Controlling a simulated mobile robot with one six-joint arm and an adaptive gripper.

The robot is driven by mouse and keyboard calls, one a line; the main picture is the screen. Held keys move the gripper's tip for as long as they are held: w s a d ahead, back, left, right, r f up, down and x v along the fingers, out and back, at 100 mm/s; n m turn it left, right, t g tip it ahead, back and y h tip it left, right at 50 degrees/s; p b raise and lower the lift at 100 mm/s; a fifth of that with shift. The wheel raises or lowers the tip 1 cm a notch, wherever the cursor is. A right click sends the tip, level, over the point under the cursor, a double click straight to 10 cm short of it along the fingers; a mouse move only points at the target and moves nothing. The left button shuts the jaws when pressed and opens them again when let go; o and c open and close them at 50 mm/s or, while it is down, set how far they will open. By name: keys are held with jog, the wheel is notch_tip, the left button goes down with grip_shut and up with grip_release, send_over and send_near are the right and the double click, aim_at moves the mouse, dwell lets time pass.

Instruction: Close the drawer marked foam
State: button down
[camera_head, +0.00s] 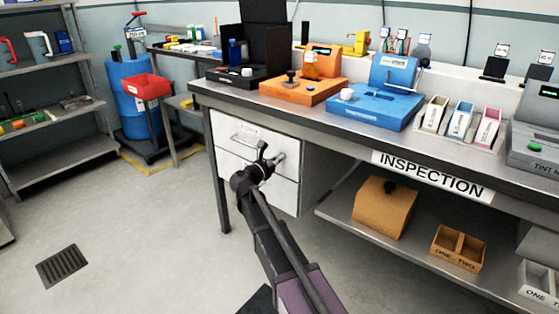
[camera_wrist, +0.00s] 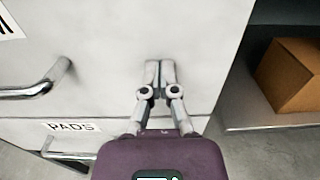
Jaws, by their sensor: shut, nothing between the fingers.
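The foam drawer (camera_head: 226,126) is the upper white drawer under the bench, with a FOAM label and a bar handle (camera_head: 243,139). Its front looks flush or nearly flush with the cabinet; a small gap cannot be ruled out. My gripper (camera_head: 278,158) is in front of the drawer's right part. In the wrist view, my gripper (camera_wrist: 159,66) is shut and empty, its fingertips at the foam drawer front (camera_wrist: 110,60), right of the handle (camera_wrist: 38,82). Whether they touch it cannot be told. Part of the front is hidden by my arm in the head view.
A lower drawer with a PADS label (camera_wrist: 72,127) sits beneath. A bench leg (camera_head: 222,190) stands left of the cabinet. An open shelf (camera_head: 340,212) to the right holds a brown box (camera_head: 383,212). The grey floor (camera_head: 150,225) at left is clear around a drain.

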jog(key=shift+w+d+r, duration=0.1)
jog(key=shift+w+d, duration=0.15)
jog(key=shift+d, duration=0.15)
jog(key=shift+s+a, duration=0.1)
jog(key=shift+a, duration=0.05)
jog(key=v, duration=1.4)
jog(key=shift+a, duration=0.35)
jog(key=shift+s, duration=0.15)
